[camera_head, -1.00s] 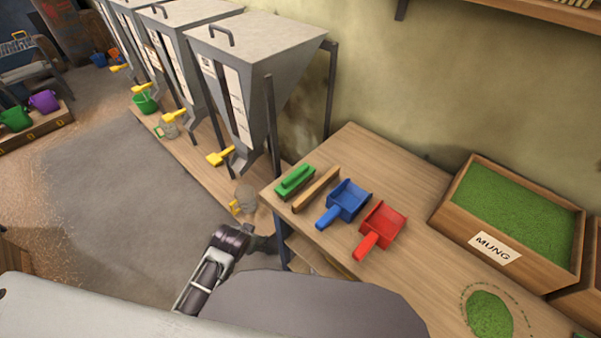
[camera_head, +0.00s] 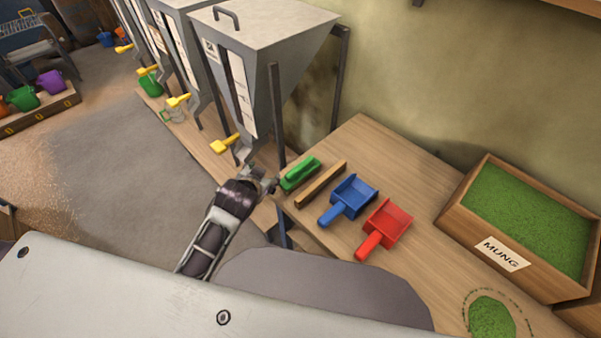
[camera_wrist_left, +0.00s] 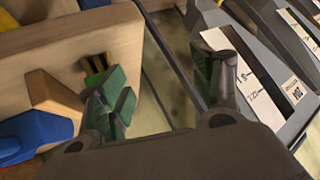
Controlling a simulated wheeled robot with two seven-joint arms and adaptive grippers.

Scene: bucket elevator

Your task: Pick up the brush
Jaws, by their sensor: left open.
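The green brush (camera_head: 300,174) lies on the wooden table near its left corner, left of the wooden stick (camera_head: 321,184). My left gripper (camera_head: 268,181) is at the table's left edge, just beside the near left end of the brush. In the left wrist view the left gripper (camera_wrist_left: 163,75) is open, with its fingers wide apart. Green shows by the finger on the left there; I cannot tell whether brush and finger touch. My right gripper is not in view.
A blue scoop (camera_head: 349,198) and a red scoop (camera_head: 385,228) lie right of the stick. The mung crate (camera_head: 502,255) stands farther right. A grey hopper (camera_head: 262,70) with a yellow handle (camera_head: 224,144) and dark post stands close behind the left gripper.

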